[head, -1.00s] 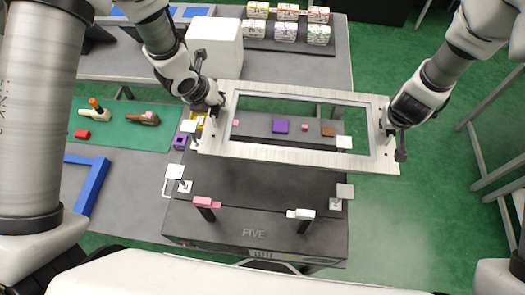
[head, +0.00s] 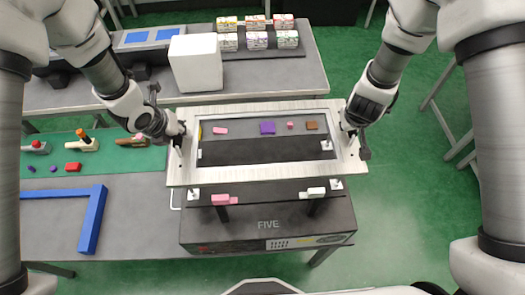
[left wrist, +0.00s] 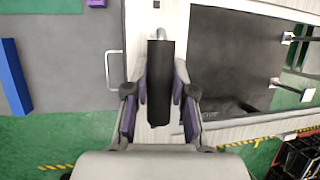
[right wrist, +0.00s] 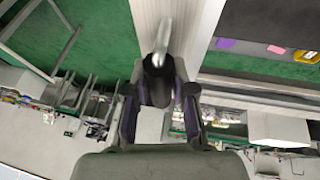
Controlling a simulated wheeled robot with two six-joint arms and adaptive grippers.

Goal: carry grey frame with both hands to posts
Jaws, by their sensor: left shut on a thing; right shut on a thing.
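The grey frame (head: 265,173), a flat rectangle with a large opening, hangs above the dark fixture box marked FIVE (head: 225,236). My left gripper (head: 180,142) is shut on the dark handle (left wrist: 160,85) at its left end. My right gripper (head: 352,132) is shut on the handle (right wrist: 157,80) at its right end. Posts with pale square tops show at the right inside the opening (head: 327,145), near the front right corner (head: 336,184) and near the front left corner (head: 193,194). The back left post is not clear.
A pink lever (head: 220,199) and a white lever (head: 317,192) stand in front of the frame. A blue bracket (head: 92,220) lies on the left table. A white box (head: 198,62) and several small cartons stand on the back table. Green floor is clear at right.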

